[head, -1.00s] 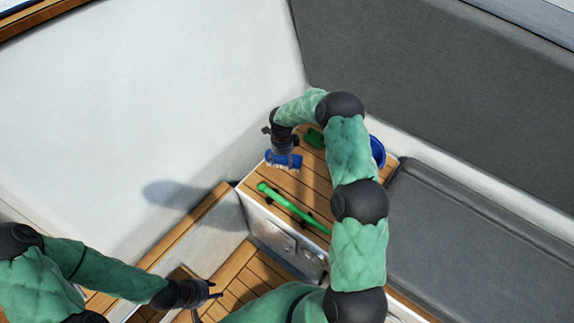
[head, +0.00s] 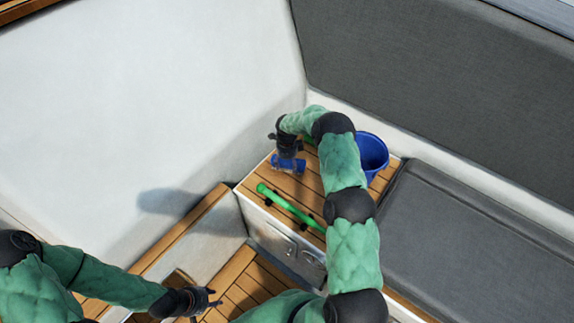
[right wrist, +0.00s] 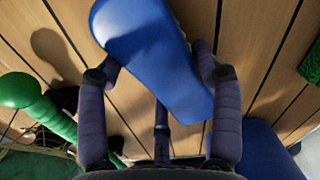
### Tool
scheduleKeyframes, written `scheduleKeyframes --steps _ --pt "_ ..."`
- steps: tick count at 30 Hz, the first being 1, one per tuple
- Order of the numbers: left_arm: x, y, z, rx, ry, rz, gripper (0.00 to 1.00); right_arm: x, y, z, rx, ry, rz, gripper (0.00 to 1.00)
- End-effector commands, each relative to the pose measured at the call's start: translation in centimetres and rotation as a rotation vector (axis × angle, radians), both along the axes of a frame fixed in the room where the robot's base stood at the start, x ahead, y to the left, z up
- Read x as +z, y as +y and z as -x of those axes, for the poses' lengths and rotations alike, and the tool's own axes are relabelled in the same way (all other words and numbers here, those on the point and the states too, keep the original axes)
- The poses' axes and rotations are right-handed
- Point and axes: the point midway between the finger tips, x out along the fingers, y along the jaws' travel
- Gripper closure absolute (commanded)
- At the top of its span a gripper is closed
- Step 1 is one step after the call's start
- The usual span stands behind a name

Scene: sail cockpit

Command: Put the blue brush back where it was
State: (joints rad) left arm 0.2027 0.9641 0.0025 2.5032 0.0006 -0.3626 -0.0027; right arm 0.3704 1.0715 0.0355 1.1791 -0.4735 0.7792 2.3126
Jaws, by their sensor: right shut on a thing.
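The blue brush (head: 289,164) is at the far left part of the slatted wooden locker top (head: 315,182). My right gripper (head: 287,152) reaches down from above and is shut on it. In the right wrist view the brush's blue body (right wrist: 150,45) lies between the fingers of my right gripper (right wrist: 155,68), over the planks. Whether the brush touches the wood is hard to tell. My left gripper (head: 207,301) is low at the left, empty, with its fingers apart, away from the locker.
A green-handled tool (head: 288,206) lies along the locker's front edge. A blue bucket (head: 372,155) stands at the right of the top, beside my right arm. A green object (right wrist: 312,62) is mostly hidden behind that arm. A white wall (head: 150,100) and grey cushions (head: 470,235) border the locker.

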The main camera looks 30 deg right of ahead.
Motion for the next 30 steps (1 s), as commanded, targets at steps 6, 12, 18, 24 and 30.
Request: scheduleKeyframes --steps 6,12,18,24,30 --pt "-0.2 0.0 0.0 0.000 -0.001 0.000 0.64 -0.2 0.0 0.0 0.000 -0.001 0.001 0.83" --pt "-0.2 0.0 0.0 0.000 0.000 0.000 0.64 -0.1 0.0 0.0 0.000 0.000 0.000 0.11" --pt "-0.2 0.0 0.0 0.000 0.000 0.000 0.64 -0.2 0.0 0.0 0.000 0.000 0.000 0.11" --pt "0.4 0.0 0.0 0.000 0.000 0.000 0.64 0.6 0.0 0.0 0.000 -0.001 0.001 0.11" --pt "1.7 0.0 0.0 0.000 0.000 0.000 0.64 4.2 0.0 -0.1 -0.001 -0.002 0.001 0.11"
